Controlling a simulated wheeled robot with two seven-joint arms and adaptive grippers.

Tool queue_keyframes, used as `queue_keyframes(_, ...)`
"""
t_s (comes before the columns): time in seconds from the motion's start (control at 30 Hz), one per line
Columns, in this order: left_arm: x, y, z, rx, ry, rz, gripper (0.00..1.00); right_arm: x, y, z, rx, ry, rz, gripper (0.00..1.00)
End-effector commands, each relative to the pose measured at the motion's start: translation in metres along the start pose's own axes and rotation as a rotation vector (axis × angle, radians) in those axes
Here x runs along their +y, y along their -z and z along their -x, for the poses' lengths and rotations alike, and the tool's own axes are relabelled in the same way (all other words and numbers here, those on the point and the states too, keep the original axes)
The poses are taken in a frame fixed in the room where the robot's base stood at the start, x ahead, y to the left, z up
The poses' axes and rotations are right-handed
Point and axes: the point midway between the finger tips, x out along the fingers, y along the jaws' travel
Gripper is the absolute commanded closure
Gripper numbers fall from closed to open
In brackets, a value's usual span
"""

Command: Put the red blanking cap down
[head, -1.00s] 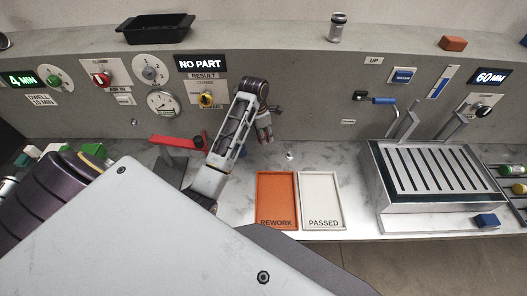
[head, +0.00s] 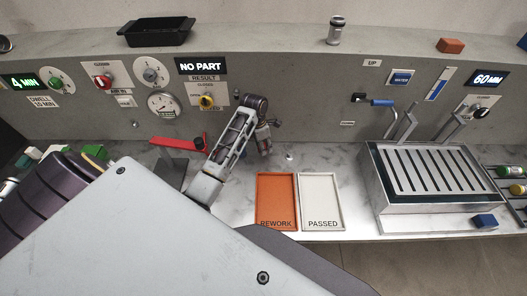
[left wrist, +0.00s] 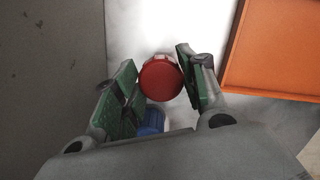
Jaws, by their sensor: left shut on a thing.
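The red blanking cap (left wrist: 160,78) shows in the left wrist view as a round red disc between the green-padded fingers of my left gripper (left wrist: 157,66). The gripper is shut on it. In the head view my left gripper (head: 264,142) hangs over the marble bench, left of and behind the orange REWORK tray; the cap is too small to make out there. A ribbed blue thing (left wrist: 151,118) shows just past the cap between the fingers; I cannot tell whether it touches the cap. My right gripper is not in view.
The orange REWORK tray (head: 277,176) and white PASSED tray (head: 322,182) look empty. A slotted metal box (head: 425,205) stands to the right. The panel wall rises close behind the gripper.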

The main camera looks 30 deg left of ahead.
Motion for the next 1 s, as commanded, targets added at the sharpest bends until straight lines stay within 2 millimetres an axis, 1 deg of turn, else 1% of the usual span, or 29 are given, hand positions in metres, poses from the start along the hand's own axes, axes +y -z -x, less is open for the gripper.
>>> queue_keyframes(0.1,0.000,0.001,-0.006,-0.001,0.000,0.000,0.87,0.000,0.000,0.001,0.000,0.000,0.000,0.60)
queue_keyframes(0.47,0.000,0.001,-0.008,0.000,0.000,0.000,0.87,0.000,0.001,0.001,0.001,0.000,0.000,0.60)
queue_keyframes(0.57,0.000,0.002,-0.014,0.000,0.000,0.001,0.87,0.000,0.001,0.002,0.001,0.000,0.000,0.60)
queue_keyframes(0.8,0.000,0.006,-0.038,0.002,-0.001,0.001,0.87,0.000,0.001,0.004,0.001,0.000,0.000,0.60)
queue_keyframes(1.0,0.001,0.007,-0.043,0.000,-0.001,0.001,0.87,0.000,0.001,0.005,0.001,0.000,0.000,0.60)
